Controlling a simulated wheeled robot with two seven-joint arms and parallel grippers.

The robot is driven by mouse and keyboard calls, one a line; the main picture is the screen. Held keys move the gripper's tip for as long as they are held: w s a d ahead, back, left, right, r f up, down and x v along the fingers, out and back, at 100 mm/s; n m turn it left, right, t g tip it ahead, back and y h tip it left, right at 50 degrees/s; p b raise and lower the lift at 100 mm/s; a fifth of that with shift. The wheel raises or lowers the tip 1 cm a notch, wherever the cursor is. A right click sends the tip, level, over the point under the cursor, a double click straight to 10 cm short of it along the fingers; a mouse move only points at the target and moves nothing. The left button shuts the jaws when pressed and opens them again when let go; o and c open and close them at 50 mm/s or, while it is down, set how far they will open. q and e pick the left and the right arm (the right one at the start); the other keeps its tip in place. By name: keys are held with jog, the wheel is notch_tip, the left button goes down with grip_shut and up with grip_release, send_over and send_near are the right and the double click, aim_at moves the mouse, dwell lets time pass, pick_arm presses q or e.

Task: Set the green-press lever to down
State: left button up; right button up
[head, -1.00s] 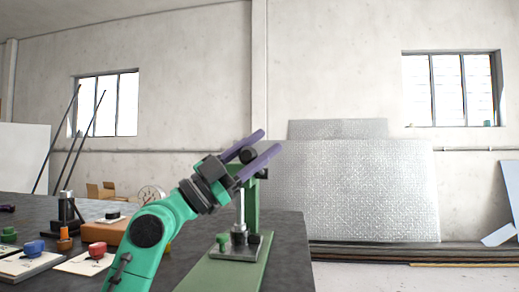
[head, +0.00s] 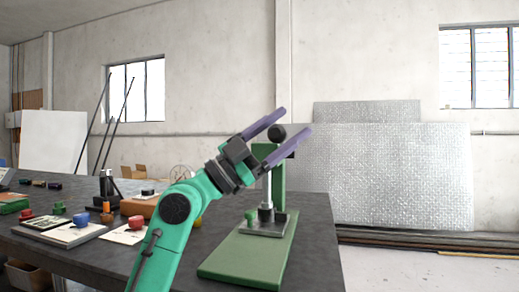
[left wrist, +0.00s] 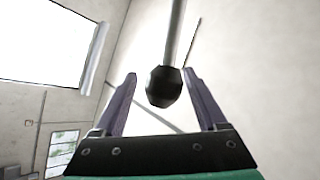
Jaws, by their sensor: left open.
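The green press (head: 279,185) stands on its green base plate (head: 235,262) on the dark bench. Its lever shows as a black ball knob (head: 277,132) at the top of the press. My left gripper (head: 296,121) is open, its two purple fingers on either side of the knob. In the left wrist view the knob (left wrist: 164,87) lies between the open fingers (left wrist: 160,76), with the lever's grey rod (left wrist: 174,30) running up from it. I see no finger closed on the knob. The rest of the lever is mostly hidden behind my gripper. My right gripper is not in view.
The bench (head: 318,235) ends just right of the press. Left of my arm lie cards with small coloured parts (head: 75,233), a brown box (head: 140,205) and a black stand (head: 107,186). Textured panels (head: 390,175) lean on the back wall.

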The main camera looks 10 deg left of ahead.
pick_arm(q)
jog(key=b+v, duration=0.2)
jog(key=v, duration=0.6)
jog(key=shift+d+f, duration=0.1)
jog(key=shift+f, duration=0.1)
jog(key=b+v, duration=0.2)
jog(key=v, duration=0.3)
jog(key=shift+s+a, duration=0.2)
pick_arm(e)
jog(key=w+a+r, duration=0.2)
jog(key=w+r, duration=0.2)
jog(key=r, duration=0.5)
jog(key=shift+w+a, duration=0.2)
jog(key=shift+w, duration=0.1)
